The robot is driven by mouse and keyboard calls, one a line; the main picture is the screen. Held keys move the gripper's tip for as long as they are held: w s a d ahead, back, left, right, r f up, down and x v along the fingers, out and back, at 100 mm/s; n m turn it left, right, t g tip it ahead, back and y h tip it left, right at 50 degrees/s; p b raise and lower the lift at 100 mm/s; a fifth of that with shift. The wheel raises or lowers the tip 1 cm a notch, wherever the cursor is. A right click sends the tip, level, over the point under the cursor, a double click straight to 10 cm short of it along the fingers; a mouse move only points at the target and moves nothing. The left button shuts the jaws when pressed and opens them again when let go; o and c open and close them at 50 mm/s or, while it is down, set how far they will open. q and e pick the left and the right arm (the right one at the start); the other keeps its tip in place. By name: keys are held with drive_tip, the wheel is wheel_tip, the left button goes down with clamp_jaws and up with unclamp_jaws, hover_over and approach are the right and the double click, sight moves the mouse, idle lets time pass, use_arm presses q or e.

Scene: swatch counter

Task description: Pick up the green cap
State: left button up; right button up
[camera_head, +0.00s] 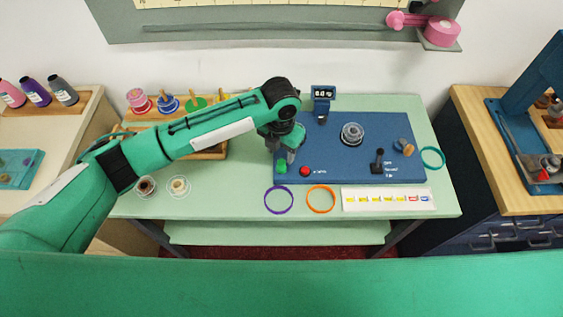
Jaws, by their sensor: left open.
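The green cap (281,167) sits near the left edge of the blue panel (335,140) on the pale green counter. It is small, and its upper part is close under my gripper. My left gripper (283,154) is open and points down, with its fingertips just above or beside the cap. I cannot tell whether they touch it. My right gripper is not in view.
A red button (305,171) is right of the cap. A purple ring (279,200) and an orange ring (321,199) lie in front. A lever (378,162) and a round dial (352,134) stand on the panel. Spools (168,103) stand behind my left arm.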

sight(282, 162)
use_arm(q)
wheel_tip(282, 162, down, 6)
drive_tip(key=shift+s+d+r+p, duration=0.15)
drive_tip(key=shift+p, duration=0.9)
drive_tip(key=c, duration=1)
